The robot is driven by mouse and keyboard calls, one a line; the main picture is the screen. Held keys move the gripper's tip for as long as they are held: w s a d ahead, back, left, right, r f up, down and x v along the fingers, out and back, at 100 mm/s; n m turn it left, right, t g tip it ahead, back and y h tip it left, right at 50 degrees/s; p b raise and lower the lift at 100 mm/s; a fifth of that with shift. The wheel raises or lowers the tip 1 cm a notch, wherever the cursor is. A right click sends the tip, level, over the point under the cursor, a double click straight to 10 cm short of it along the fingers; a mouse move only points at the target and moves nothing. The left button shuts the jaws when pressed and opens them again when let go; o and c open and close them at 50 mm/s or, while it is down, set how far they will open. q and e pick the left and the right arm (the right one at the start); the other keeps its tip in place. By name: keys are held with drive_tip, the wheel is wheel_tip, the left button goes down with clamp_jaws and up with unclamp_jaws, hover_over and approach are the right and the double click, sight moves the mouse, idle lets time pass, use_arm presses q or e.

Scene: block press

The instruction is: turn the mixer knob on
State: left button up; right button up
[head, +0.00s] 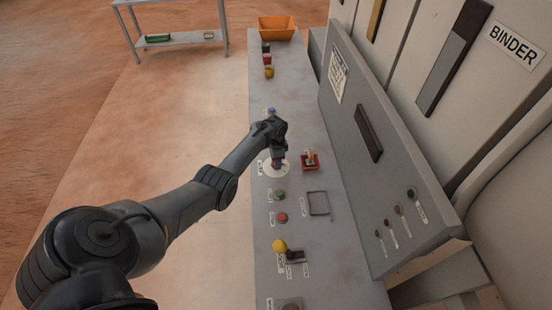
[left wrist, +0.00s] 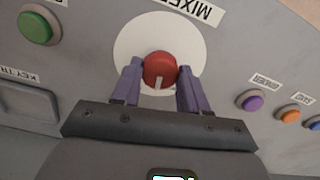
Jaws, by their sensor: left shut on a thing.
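The mixer knob (left wrist: 160,69) is a red round knob with a pale mark, set on a white disc (left wrist: 128,45) under a label that reads MIXER. In the left wrist view my left gripper (left wrist: 160,78) has its two purple fingers on either side of the knob, shut on it. In the head view my left gripper (head: 278,163) points down at the same white disc (head: 265,170) on the grey panel, and it hides most of the knob. The pale mark on the knob points toward the gripper's palm in the left wrist view. My right gripper is not in view.
A red switch (head: 310,160) stands right of the disc. Green (head: 280,194) and red (head: 282,217) buttons, a yellow-knobbed lever (head: 280,246) and a square tray (head: 319,203) lie nearer. An orange bin (head: 277,28) stands at the far end. A sloped panel (head: 385,150) rises at right.

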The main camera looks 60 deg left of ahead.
use_arm(q)
drive_tip(key=shift+m, duration=0.9)
drive_tip(key=m, duration=0.2)
drive_tip(key=shift+m, duration=0.4)
drive_tip(key=m+b, duration=0.1)
drive_tip(key=m, duration=0.4)
drive_tip(key=shift+b, duration=0.3)
drive_tip(key=shift+m, duration=0.5)
drive_tip(key=o, duration=1.1)
drive_tip(key=shift+c, duration=0.2)
drive_tip(key=shift+r, duration=0.1)
